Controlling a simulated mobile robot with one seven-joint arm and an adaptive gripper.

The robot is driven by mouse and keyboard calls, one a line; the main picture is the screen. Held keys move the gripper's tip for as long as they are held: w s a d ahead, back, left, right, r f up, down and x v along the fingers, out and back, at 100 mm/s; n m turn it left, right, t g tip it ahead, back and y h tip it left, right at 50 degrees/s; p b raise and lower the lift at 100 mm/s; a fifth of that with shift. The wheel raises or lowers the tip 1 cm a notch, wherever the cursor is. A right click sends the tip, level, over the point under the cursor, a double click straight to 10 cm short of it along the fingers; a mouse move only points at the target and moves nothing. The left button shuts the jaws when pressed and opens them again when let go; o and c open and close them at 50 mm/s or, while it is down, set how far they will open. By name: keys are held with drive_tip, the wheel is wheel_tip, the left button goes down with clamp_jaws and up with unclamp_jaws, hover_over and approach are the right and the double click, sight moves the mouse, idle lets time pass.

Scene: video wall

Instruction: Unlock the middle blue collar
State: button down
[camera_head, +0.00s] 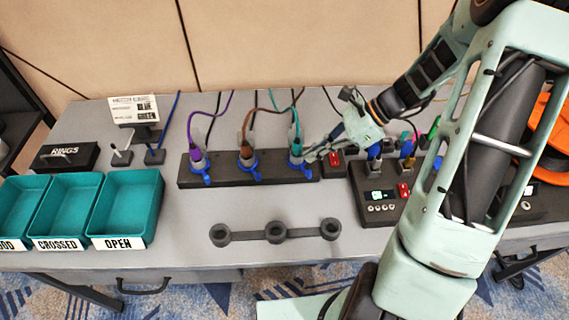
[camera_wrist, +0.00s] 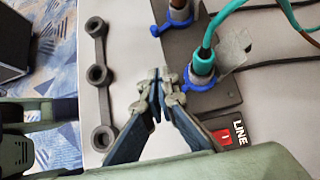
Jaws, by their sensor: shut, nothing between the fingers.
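A black strip (camera_head: 222,180) carries three grey connectors in a row, each with a blue collar at its base. The middle blue collar (camera_head: 251,172) sits under the connector with the brown cable; it also shows near the top of the wrist view (camera_wrist: 172,28), partly cut off. The right blue collar (camera_head: 297,162), under the teal cable's connector, and the left one (camera_head: 199,169), under the purple cable's, flank it. My gripper (camera_head: 312,155) is shut and empty beside the right collar. In the wrist view its fingertips (camera_wrist: 158,82) meet just short of that collar (camera_wrist: 201,80).
A dark three-ring holder (camera_head: 275,233) lies on the table in front of the strip. Teal bins (camera_head: 126,206) stand at the left. A LINE switch box (camera_wrist: 232,135) and a control box (camera_head: 378,208) with plugs stand to the right. The cables arch behind the connectors.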

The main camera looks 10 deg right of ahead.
sight(261, 178)
drive_tip(key=b+x, duration=0.1)
drive_tip(key=x, duration=0.9)
drive_tip(key=shift+a+r, duration=0.1)
drive_tip(key=shift+a, duration=1.05)
drive_tip(key=shift+w+a, duration=0.1)
drive_tip(key=shift+a, duration=0.6)
